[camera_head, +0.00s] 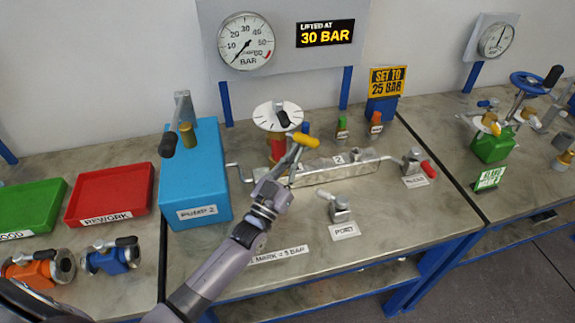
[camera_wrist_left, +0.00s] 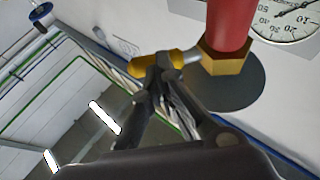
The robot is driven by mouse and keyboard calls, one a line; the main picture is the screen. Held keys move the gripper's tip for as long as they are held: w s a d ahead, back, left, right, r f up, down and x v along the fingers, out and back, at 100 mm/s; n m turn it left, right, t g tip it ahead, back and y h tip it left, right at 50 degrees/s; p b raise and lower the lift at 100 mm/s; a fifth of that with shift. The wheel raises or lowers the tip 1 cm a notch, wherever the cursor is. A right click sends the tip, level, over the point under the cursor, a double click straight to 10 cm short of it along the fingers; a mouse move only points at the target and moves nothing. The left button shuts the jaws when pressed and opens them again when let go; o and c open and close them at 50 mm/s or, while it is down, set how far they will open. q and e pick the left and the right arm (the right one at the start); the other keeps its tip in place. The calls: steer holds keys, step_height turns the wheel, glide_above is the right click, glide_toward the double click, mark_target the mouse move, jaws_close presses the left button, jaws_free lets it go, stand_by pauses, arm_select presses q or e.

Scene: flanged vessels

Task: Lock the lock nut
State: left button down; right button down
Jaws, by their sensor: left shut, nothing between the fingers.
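The lock nut (camera_wrist_left: 227,58) is a brass hexagon below a red body (camera_wrist_left: 229,22) in the left wrist view. A short lever with a yellow handle (camera_wrist_left: 148,66) sticks out from it; the handle also shows in the head view (camera_head: 306,141). My left gripper (camera_head: 294,155) is shut and empty. Its fingertips (camera_wrist_left: 163,68) overlap the yellow handle in the wrist view; I cannot tell whether they touch it. In the head view, the red body (camera_head: 277,148) stands under a white dial disc (camera_head: 277,115) with a black-knobbed handle. My right gripper is out of view.
The blue pump box (camera_head: 195,175) stands left of the red body. A metal block (camera_head: 335,170) lies to the right, with valves (camera_head: 340,207) in front and beside it. The gauge panel (camera_head: 285,75) is behind. Red (camera_head: 110,195) and green (camera_head: 30,207) trays are far left.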

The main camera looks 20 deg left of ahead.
arm_select(q)
steer(key=shift+w+d+r, duration=0.1)
steer(key=shift+w+r, duration=0.05)
steer(key=shift+w, duration=0.15)
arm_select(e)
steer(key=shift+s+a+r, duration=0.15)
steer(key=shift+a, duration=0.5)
arm_select(q)
steer(key=shift+w+d+r+b, duration=0.15)
steer(key=shift+w+r+b, duration=0.2)
steer(key=shift+w+r, duration=0.15)
steer(key=shift+w, duration=0.15)
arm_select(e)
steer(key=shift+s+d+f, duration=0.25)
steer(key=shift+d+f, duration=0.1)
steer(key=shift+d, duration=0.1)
arm_select(q)
steer(key=shift+f, duration=0.1)
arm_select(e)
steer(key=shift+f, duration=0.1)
